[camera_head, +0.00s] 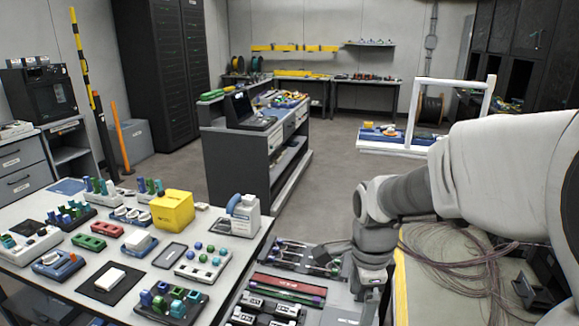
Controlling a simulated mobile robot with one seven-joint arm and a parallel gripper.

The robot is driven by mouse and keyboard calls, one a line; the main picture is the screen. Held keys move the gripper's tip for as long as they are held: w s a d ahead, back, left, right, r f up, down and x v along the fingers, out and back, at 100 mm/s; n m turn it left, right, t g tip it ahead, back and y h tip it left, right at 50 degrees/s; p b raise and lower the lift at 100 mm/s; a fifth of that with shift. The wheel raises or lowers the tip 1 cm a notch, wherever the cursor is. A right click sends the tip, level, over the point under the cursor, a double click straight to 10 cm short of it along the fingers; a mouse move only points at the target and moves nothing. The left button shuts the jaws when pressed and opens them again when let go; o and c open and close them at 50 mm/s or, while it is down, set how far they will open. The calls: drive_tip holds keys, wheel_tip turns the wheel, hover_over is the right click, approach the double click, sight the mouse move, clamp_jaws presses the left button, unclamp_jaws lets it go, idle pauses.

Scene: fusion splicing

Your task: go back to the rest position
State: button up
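My arm enters from the right, white and grey, and reaches over the work surface at the lower middle. Its end with my gripper (369,284) points down beside the trays there. The fingertips are too dark and small to make out, so I cannot tell whether it is open or shut. I see nothing clearly held.
A white table (207,222) at left bears a yellow box (172,209) and several small trays. A dark red tray (289,287) lies left of my gripper; tangled cables (465,265) lie right. A workbench (250,165) stands behind, with open floor (335,185) beside it.

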drive_tip(key=s+r+n+t+p, duration=0.1)
drive_tip(key=s+r+n+t, duration=0.3)
drive_tip(key=s+r+n, duration=0.8)
drive_tip(key=n, duration=0.6)
drive_tip(key=shift+s+t+p, duration=0.15)
drive_tip(key=shift+t+p, duration=0.15)
drive_tip(key=shift+t, duration=0.1)
